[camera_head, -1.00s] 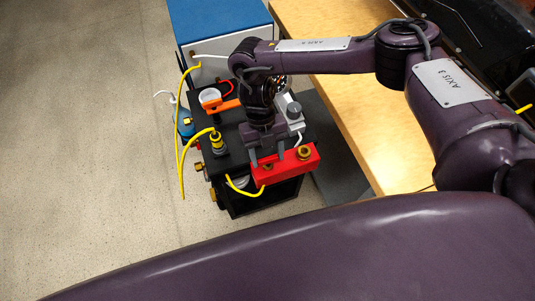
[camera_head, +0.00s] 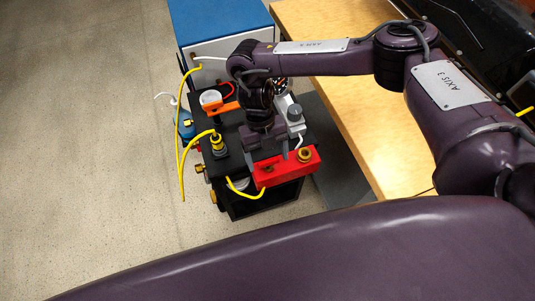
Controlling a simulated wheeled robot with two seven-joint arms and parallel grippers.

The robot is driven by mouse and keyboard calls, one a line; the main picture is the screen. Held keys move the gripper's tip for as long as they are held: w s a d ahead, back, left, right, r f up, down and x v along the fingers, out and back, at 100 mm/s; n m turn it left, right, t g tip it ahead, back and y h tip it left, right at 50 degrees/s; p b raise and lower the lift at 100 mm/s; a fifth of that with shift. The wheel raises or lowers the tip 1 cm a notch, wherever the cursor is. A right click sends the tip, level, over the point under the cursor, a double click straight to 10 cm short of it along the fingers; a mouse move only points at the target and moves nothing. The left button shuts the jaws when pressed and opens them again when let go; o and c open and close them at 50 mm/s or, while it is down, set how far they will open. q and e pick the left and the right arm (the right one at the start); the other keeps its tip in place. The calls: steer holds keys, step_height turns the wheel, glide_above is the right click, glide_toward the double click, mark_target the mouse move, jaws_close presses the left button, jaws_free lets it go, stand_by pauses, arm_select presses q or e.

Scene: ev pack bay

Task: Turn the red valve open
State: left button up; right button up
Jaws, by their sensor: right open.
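A red block-shaped part (camera_head: 284,171) with brass fittings sits at the front right edge of the black unit (camera_head: 262,205). It is the largest red thing in view; I cannot tell which part of it turns. My right gripper (camera_head: 266,156) is open and points down just behind the red part's left half. Its fingers are apart with nothing seen between them. I cannot tell whether they touch the red part. My left gripper is not in view.
A yellow cable (camera_head: 180,150) rises from a fitting on the unit's left. An orange bar (camera_head: 224,107) and white cup (camera_head: 210,97) stand behind it. A blue-topped box (camera_head: 220,22) is at the back, a wooden bench (camera_head: 345,110) at the right. The left floor is clear.

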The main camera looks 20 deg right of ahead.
steer(key=v, duration=0.7)
steer(key=shift+w+r, duration=0.2)
steer(key=shift+r, duration=0.15)
